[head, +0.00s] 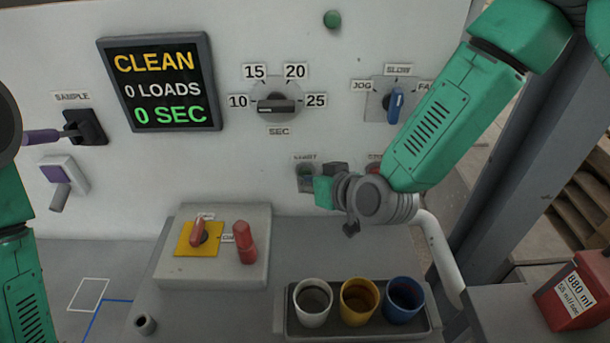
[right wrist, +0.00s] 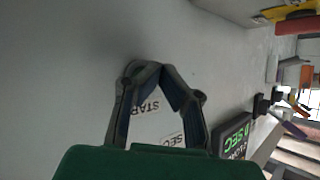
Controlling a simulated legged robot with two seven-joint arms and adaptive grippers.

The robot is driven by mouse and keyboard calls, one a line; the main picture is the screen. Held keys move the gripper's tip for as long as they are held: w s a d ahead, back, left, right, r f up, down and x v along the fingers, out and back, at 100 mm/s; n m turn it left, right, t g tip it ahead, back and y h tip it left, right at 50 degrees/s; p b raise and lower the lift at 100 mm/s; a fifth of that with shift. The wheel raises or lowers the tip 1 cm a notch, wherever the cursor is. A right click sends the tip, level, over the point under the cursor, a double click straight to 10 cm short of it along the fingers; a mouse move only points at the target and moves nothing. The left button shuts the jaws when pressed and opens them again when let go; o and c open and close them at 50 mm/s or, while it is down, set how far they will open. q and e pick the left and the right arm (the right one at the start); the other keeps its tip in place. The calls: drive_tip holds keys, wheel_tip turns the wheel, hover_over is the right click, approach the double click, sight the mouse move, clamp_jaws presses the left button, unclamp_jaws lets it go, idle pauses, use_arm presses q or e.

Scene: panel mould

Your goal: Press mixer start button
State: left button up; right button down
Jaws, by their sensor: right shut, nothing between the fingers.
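The start button (head: 306,171) is on the white panel under a small START label (head: 305,157), in the lower middle of the head view. My right gripper (head: 334,169) is just right of it, close to the panel. In the right wrist view my right gripper (right wrist: 146,70) has its fingertips together with nothing between them. The START label (right wrist: 148,106) shows through the gap behind the fingers, and the button itself cannot be made out there. Whether the fingertips touch the panel cannot be told. My left arm shows at the left edge, its gripper out of view.
A display (head: 160,83) reads CLEAN, 0 LOADS, 0 SEC. A seconds dial (head: 277,107) and a blue selector (head: 395,104) are on the panel. A red stop-side control (head: 374,167) is partly hidden by my arm. A tray (head: 360,332) with three cups stands below.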

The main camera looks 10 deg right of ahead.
idle(0.5)
drive_tip(key=shift+s+a, duration=0.2)
drive_tip(key=shift+s, duration=0.55)
drive_tip(key=shift+s, duration=0.1)
drive_tip(key=shift+s+a, duration=0.25)
drive_tip(key=shift+s, duration=0.95)
drive_tip(key=shift+s+a, duration=0.25)
drive_tip(key=shift+s, duration=0.9)
